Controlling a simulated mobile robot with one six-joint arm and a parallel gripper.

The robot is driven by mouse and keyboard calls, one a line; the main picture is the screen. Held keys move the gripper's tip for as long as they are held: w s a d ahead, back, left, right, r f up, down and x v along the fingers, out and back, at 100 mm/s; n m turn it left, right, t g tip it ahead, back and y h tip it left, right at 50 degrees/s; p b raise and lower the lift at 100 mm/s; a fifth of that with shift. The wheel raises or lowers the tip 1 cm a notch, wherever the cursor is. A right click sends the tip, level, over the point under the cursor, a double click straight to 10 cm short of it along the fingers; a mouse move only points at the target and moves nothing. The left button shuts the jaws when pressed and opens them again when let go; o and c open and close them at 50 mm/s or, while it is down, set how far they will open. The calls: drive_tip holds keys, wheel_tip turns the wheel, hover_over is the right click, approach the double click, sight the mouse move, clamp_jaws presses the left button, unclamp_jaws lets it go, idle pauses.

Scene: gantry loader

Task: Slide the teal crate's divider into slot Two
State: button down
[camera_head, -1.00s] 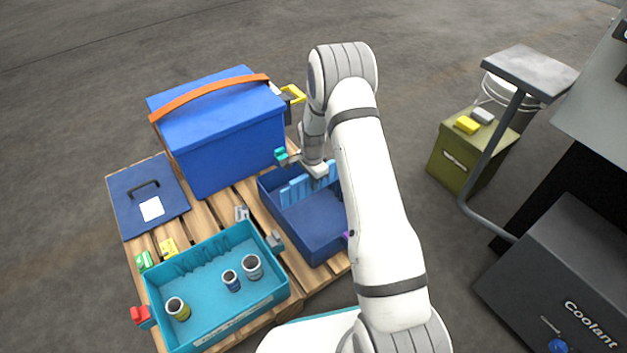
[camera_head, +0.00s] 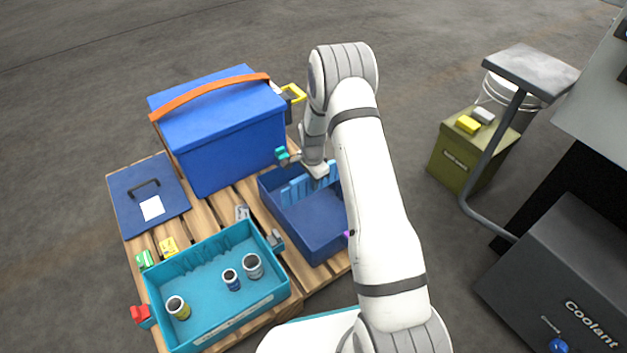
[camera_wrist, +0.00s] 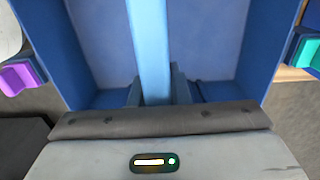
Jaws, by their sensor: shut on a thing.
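The teal crate (camera_head: 196,336) is on the near part of the pallet, with ribbed slots along its far wall. Three cups (camera_head: 252,266) stand in it, and I see no divider inside. My gripper (camera_head: 318,172) is down at the far side of a dark blue crate (camera_head: 322,250). It is shut on a light blue divider (camera_head: 295,191) with a notched upper edge, standing inside that blue crate. In the wrist view the divider (camera_wrist: 149,40) runs straight away from between the fingers (camera_wrist: 155,88). Slot labels cannot be read.
A tall blue box (camera_head: 225,135) with an orange strap stands behind the crates. A blue lid (camera_head: 120,200) lies at left on the wooden pallet (camera_head: 295,262). An olive box (camera_head: 455,165), a metal stand (camera_head: 522,68) and a dark coolant unit (camera_head: 560,260) are at right.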

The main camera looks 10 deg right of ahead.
drive_tip(key=shift+f+b, duration=3.3)
drive_tip(key=shift+f, duration=2.75)
unclamp_jaws()
drive_tip(key=shift+s, duration=0.1)
drive_tip(key=shift+r+p, duration=2.2)
drive_tip(key=shift+r, duration=1.3)
